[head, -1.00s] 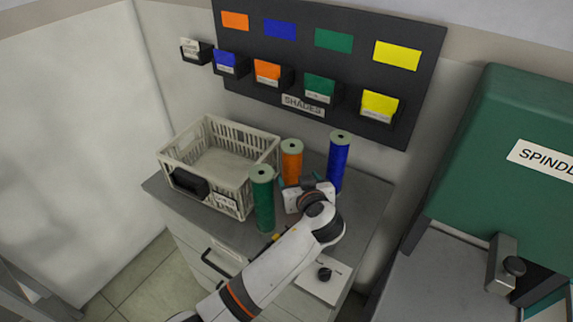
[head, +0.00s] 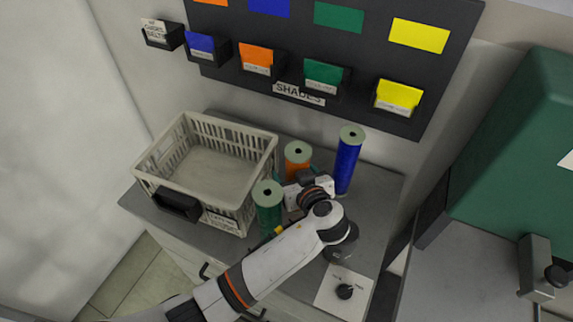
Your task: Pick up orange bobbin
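The orange bobbin (head: 298,161) stands upright on the grey cabinet top, between the green bobbin (head: 268,207) and the blue bobbin (head: 347,160). My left gripper (head: 300,183) is low at the near side of the orange bobbin and hides its lower part. The fingertips are mostly hidden, so I cannot tell whether they are open or shut, or touching the bobbin. My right gripper is not in view.
A cream plastic basket (head: 155,184), empty inside, stands left of the bobbins. A board with coloured bins (head: 398,96) hangs behind. A green machine (head: 505,150) stands at right.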

